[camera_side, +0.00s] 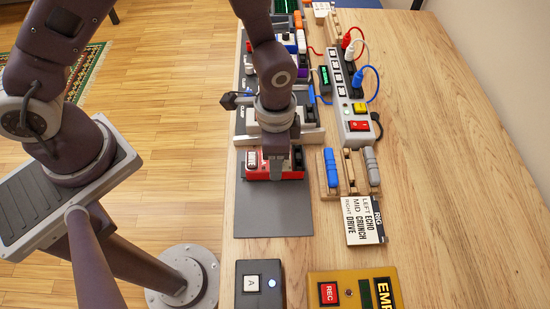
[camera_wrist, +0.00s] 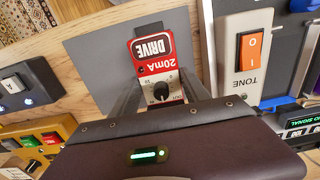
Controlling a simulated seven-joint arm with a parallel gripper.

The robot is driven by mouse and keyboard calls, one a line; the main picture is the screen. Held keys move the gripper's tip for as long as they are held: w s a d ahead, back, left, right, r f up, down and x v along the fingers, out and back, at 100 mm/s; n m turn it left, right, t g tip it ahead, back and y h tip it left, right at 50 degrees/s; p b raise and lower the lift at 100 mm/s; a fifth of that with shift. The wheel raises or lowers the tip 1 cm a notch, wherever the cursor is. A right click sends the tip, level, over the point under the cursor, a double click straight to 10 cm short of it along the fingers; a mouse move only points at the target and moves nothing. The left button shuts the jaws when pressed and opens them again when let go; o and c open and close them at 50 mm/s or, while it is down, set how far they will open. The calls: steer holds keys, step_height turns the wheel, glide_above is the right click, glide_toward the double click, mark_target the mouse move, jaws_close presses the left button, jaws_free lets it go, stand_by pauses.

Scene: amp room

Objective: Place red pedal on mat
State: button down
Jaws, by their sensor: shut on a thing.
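The red pedal (camera_side: 290,175), labelled DRIVE, is in my gripper (camera_side: 276,160) in the side view. My gripper is shut on it from above, with one finger on each side. In the wrist view the red pedal (camera_wrist: 148,62) sits between the two fingers of my gripper (camera_wrist: 160,92), with its dial and white label showing. The dark grey mat (camera_side: 272,215) lies flat on the bench under and in front of the pedal. It also shows in the wrist view (camera_wrist: 95,58). I cannot tell whether the pedal touches the mat.
Beyond the pedal stand a grey TONE box with an orange switch (camera_wrist: 250,50) and other gear. A card listing ECHO, CRUNCH, DRIVE (camera_side: 362,222) lies to the right, near a wooden rack (camera_side: 332,187). A dark A-button box (camera_side: 258,292) and a yellow box (camera_side: 350,280) are in front.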

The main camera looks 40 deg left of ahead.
steer(key=shift+f, duration=0.4)
steer(key=shift+f, duration=0.15)
steer(key=c, duration=0.5)
jaws_free()
step_height(320, 180, up, 12)
steer(key=shift+r, duration=0.25)
steer(key=s+a+r+n+t, duration=0.25)
steer(key=a+r, duration=0.45)
steer(key=r, duration=0.4)
steer(key=s+a+r+n+t, duration=0.1)
steer(key=s+a+r+n, duration=0.1)
steer(key=s, duration=0.1)
steer(key=s+a+r+n+t, duration=0.1)
steer(key=s+a+r+n, duration=0.1)
steer(key=s+a, duration=0.1)
steer(key=s+a+r+n+t, duration=0.1)
steer(key=s+a+r+n, duration=0.1)
steer(key=s, duration=0.3)
steer(key=shift+a+r+n, duration=0.25)
steer(key=shift+a+r, duration=0.05)
steer(key=shift+a, duration=0.25)
